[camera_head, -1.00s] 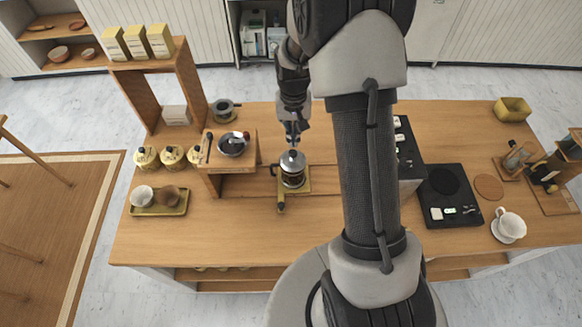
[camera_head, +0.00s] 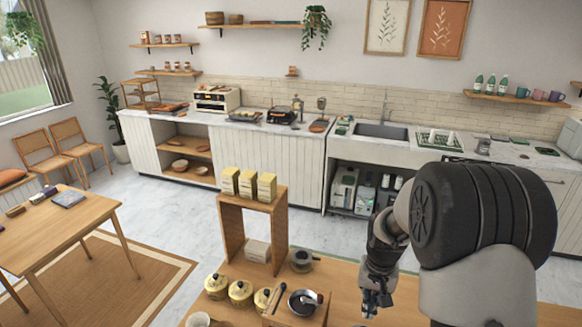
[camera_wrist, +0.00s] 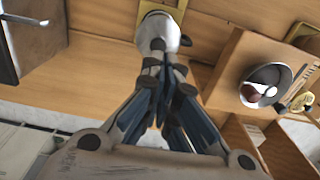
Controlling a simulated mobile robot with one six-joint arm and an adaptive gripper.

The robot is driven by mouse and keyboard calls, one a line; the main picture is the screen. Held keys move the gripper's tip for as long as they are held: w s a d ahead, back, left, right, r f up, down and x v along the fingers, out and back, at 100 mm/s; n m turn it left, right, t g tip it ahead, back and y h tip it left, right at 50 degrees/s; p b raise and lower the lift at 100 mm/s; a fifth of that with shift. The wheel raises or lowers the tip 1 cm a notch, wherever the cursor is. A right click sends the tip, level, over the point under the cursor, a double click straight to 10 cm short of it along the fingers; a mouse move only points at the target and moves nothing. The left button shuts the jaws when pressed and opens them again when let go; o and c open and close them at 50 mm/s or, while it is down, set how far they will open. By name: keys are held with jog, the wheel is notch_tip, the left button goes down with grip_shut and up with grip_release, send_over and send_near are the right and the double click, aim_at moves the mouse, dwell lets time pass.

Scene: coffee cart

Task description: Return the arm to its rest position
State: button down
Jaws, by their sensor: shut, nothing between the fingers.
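My gripper (camera_head: 376,303) hangs at the end of my arm above the wooden cart top, low and right of center in the head view. In the wrist view my gripper's fingers (camera_wrist: 165,68) are together with nothing between them. Beyond the fingertips stands a silver-topped French press (camera_wrist: 158,28) with a dark handle, on a yellowish base. I cannot tell the exact gap between the fingertips and the press. The press is out of the head view.
A wooden shelf (camera_head: 228,225) holding yellow boxes (camera_head: 247,183) stands left of my gripper. Yellow canisters (camera_head: 240,291) and a dark bowl (camera_head: 302,302) are nearby. A dining table (camera_head: 85,232) is at left. Open floor (camera_head: 150,206) lies before the back counter (camera_head: 262,160).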

jog(key=s+a+r+n+t+b, duration=0.1)
jog(key=s+a+r+b, duration=0.2)
jog(key=s+r+b, duration=0.15)
jog(key=s+a+n+t+b, duration=0.1)
jog(key=s+a+b, duration=0.2)
jog(key=s+b, duration=0.3)
jog(key=s+a+n+t+b, duration=0.2)
jog(key=s+b, duration=0.4)
jog(key=s, duration=0.8)
jog(key=shift+s+a, duration=0.15)
jog(key=shift+a, duration=0.6)
